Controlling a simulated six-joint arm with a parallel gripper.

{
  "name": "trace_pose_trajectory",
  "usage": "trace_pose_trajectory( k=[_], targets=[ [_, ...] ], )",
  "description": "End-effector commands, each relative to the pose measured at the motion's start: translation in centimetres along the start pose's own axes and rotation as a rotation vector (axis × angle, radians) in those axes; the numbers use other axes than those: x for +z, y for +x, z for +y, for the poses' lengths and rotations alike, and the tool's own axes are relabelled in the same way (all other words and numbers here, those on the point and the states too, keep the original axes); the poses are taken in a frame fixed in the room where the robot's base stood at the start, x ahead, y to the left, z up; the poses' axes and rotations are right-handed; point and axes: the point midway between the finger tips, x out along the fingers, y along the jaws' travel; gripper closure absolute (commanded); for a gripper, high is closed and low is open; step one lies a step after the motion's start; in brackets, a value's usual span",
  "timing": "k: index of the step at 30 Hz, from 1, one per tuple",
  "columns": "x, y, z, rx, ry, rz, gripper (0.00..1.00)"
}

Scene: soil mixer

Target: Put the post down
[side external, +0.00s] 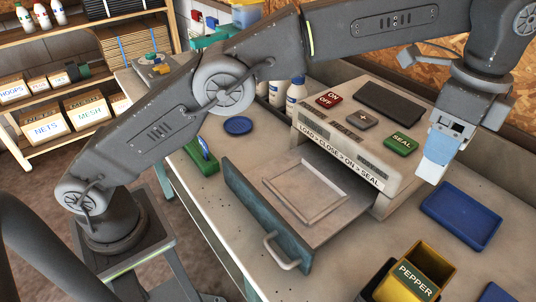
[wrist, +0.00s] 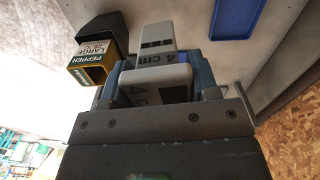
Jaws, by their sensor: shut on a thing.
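My gripper (side external: 440,148) is shut on the post, up at the right in the side view, near the machine's right end. In the side view only a white end of the post (side external: 431,171) shows below the light blue finger. It looks held above the bench, though the exact gap below it cannot be told.
A blue tray (side external: 461,214) lies on the bench below and right of my gripper. A yellow PEPPER box (side external: 414,272) stands in front, beside a dark box. The sealing machine (side external: 350,135), with a green SEAL button, has its drawer (side external: 262,215) pulled out.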

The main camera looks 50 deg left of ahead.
Motion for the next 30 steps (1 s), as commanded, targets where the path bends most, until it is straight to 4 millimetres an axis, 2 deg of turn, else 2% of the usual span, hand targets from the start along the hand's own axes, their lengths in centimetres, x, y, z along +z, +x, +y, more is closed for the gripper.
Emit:
trace_pose_trajectory(
  k=[8, 14, 17, 23, 27, 30],
  targets=[
    [4.6, -1.1, -2.3, 0.000, -0.144, 0.000, 0.69],
    [9.4, -1.8, -4.0, -0.001, -0.289, 0.001, 0.69],
    [12.8, -2.3, -4.8, -0.001, -0.390, 0.001, 0.69],
    [22.6, -3.0, -5.0, -0.003, -0.682, 0.003, 0.69],
    [29.4, -2.9, -3.5, -0.004, -0.903, 0.004, 0.69],
    [33.6, -2.6, -1.7, -0.004, -1.053, 0.004, 0.69]
  ],
)
